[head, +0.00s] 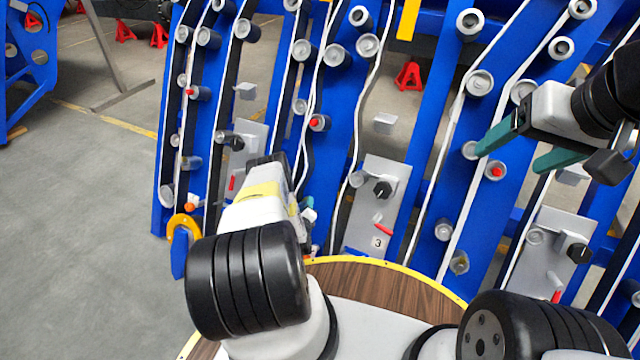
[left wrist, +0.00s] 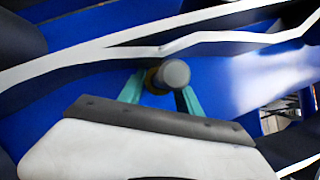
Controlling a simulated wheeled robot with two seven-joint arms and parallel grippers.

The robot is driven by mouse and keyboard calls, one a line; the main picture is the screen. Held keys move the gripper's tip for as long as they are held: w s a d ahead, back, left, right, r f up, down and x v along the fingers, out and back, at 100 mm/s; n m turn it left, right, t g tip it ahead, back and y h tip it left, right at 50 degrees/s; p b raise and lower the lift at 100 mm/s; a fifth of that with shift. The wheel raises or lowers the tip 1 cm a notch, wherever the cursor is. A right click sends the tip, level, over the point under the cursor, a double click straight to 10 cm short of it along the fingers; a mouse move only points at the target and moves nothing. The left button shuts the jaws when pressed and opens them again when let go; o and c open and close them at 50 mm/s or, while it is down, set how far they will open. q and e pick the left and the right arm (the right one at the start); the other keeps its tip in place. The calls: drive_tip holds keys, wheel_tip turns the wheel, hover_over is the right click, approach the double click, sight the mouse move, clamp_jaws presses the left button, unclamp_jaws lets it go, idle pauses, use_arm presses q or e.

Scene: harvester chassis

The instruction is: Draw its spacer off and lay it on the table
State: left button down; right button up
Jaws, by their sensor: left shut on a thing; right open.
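My left gripper (head: 306,206) is mostly hidden behind its own wrist in the head view, with only a bit of teal finger showing. In the left wrist view, its teal fingers (left wrist: 160,92) are shut on a small dark, brownish collar (left wrist: 153,82), which looks like the spacer. A round grey peg end (left wrist: 174,73) is beside the collar, against the blue chassis (left wrist: 235,75); whether the collar is still around the peg I cannot tell. My right gripper (head: 510,157) is open and empty in front of the chassis at the right. The wooden table (head: 385,285) has a yellow rim and is partly hidden by my arms.
Blue chassis beams with many grey pegs and white belts or cables stand across the back. A grey plate marked 3 (head: 378,215) carries a black knob and a red lever. An orange hook (head: 182,225) is left of my left arm. The visible tabletop is bare.

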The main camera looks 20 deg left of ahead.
use_arm(q)
drive_tip(key=shift+s+a+r, duration=0.15)
drive_tip(key=shift+s+r, duration=0.45)
drive_tip(key=shift+s, duration=0.45)
drive_tip(key=shift+s+a+r, duration=0.1)
drive_tip(key=shift+s+r, duration=0.45)
drive_tip(key=shift+s, duration=0.5)
drive_tip(key=shift+s+a+r, duration=0.15)
drive_tip(key=shift+s+r, duration=0.45)
drive_tip(key=shift+s, duration=0.45)
drive_tip(key=s+r, duration=0.3)
drive_tip(key=s, duration=0.2)
drive_tip(key=shift+s+a+r, duration=0.2)
drive_tip(key=shift+a, duration=0.2)
